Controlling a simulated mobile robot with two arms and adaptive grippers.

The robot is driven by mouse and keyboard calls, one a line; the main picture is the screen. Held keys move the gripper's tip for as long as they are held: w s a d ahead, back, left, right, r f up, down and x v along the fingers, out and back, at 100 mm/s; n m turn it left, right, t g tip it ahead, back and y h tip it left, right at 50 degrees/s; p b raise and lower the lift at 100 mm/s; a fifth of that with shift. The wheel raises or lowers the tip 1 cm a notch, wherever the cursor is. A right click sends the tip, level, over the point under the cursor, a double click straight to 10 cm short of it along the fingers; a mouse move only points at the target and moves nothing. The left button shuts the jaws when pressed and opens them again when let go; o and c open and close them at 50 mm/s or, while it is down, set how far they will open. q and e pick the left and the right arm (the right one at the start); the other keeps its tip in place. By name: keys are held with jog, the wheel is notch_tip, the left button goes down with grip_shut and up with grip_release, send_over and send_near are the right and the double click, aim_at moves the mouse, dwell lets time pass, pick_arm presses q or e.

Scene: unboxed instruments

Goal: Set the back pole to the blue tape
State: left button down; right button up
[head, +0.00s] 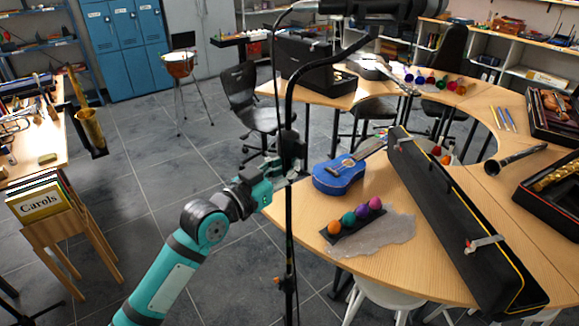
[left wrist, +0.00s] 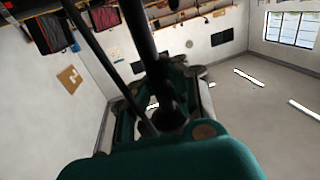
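A slim black upright pole (head: 289,225) rises through the middle of the head view, with a black collar on it at gripper height. My left gripper (head: 284,172) is at this collar, its fingers closed around the pole. In the left wrist view the black pole (left wrist: 150,55) runs between the fingers of the left gripper (left wrist: 168,75), and a thinner dark rod or cable lies beside it. An orange knob (head: 278,281) shows low on the pole. I cannot make out any blue tape. My right gripper is not in view.
A curved wooden table (head: 390,265) stands right of the pole, bearing a blue ukulele (head: 340,175), coloured shaker eggs (head: 362,210) and a long black case (head: 455,210). A crate of Carols books (head: 40,204) stands left. Open tiled floor (head: 165,165) lies between.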

aim_at(280, 138)
pick_arm(q)
notch_tip(280, 138, up, 2)
jog(key=shift+w+r+p, duration=0.15)
jog(key=shift+r+p, duration=0.05)
jog(key=shift+p, duration=0.75)
notch_tip(280, 138, up, 7)
jog(key=p, duration=0.4)
jog(key=shift+a+f, duration=0.1)
jog(key=shift+f, duration=0.05)
jog(key=shift+s+f, duration=0.2)
jog(key=shift+f, duration=0.05)
jog(key=c, duration=1.4)
grip_release()
jog(key=shift+a+f, duration=0.15)
jog(key=shift+a, duration=0.05)
jog(key=shift+o, duration=0.6)
jog(key=shift+s, duration=0.1)
jog(key=shift+d, duration=0.15)
jog(key=v, duration=1.2)
